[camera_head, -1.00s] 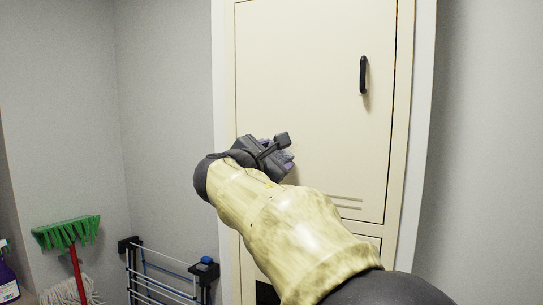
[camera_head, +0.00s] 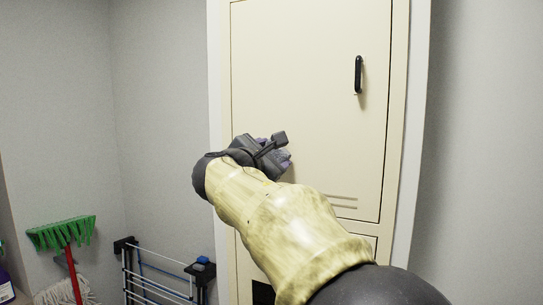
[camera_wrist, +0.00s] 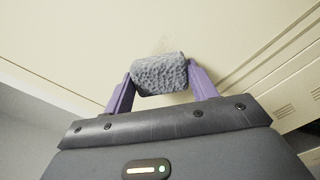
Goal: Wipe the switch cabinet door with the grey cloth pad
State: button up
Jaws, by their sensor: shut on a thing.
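The switch cabinet door (camera_head: 310,90) is a tall cream panel with a black handle (camera_head: 358,75) at its upper right and vent slots low down. My gripper (camera_wrist: 160,80) has two purple fingers shut on the grey cloth pad (camera_wrist: 158,72), a rough speckled block. In the head view, my gripper (camera_head: 280,155) is in front of the left middle part of the door, and the pad is mostly hidden behind it. In the wrist view the pad is at the door surface with a faint shadow beyond it; I cannot tell whether it touches.
A green broom (camera_head: 62,233) with a red stick, a mop (camera_head: 70,292) and a drying rack (camera_head: 160,275) stand at the lower left. A purple bottle (camera_head: 5,285) shows at the left edge. Grey walls flank the cabinet closely.

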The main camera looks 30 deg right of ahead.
aim_at(295, 153)
jog(key=shift+w+d, duration=0.4)
jog(key=shift+d, duration=0.1)
dwell(0.3)
jog(key=shift+s+d+b, duration=0.4)
jog(key=shift+s+d, duration=0.15)
jog(key=shift+s, duration=0.3)
jog(key=shift+s+d+b, duration=0.35)
jog(key=shift+s+d, duration=0.2)
jog(key=shift+s, duration=0.3)
jog(key=shift+w+d, duration=0.15)
jog(key=shift+w, duration=0.1)
jog(key=shift+w+a, duration=1.3)
jog(key=shift+w, duration=0.15)
jog(key=shift+b+v, duration=0.8)
jog(key=shift+v, duration=2.2)
